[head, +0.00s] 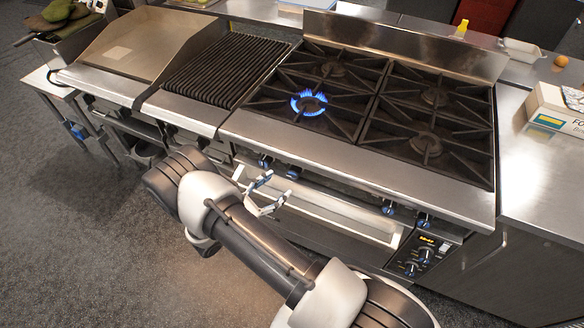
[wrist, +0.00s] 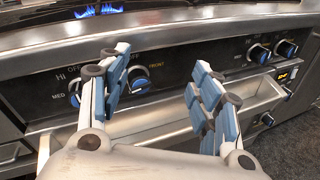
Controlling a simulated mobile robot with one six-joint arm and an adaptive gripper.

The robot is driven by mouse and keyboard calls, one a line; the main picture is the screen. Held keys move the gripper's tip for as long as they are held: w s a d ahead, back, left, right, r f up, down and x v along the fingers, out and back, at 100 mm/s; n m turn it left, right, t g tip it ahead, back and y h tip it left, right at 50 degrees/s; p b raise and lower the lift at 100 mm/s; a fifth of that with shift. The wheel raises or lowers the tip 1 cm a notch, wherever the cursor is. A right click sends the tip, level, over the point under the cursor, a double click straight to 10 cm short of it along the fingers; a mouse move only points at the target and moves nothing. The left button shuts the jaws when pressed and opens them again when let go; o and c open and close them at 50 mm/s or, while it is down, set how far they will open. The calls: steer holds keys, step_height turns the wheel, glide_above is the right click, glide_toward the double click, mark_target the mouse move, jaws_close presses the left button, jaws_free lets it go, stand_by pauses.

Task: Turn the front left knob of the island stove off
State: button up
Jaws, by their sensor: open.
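The stove (head: 300,150) has a blue flame (head: 309,102) on its front left burner; the flame also shows at the top of the wrist view (wrist: 98,11). Two blue-rimmed knobs sit at the left of the front panel: a left one (wrist: 74,93), partly behind my left finger, and a right one (wrist: 138,80) with an orange "FRONT" label beside it. My gripper (wrist: 160,62) is open and empty before the panel. Its left finger overlaps the space between these knobs; its right finger is right of both. Contact cannot be told. In the head view my gripper (head: 268,194) is below these knobs.
Another knob pair (wrist: 270,51) sits farther right on the panel. A control box (head: 422,255) is at lower right. A grill (head: 228,68) and a griddle (head: 130,47) stand left.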

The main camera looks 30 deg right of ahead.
mark_target(292, 177)
step_height(292, 177, down, 10)
steer(key=s+a+n+t+y+p, duration=0.1)
steer(key=s+a+n+t+y, duration=0.1)
steer(key=n+t, duration=0.35)
steer(key=b+x, duration=0.1)
steer(key=x, duration=1.6)
steer(key=shift+w+r+b, duration=0.1)
steer(key=shift+w+b, duration=0.05)
steer(key=shift+b, duration=0.2)
steer(key=shift+c, duration=0.5)
steer(key=c, duration=1)
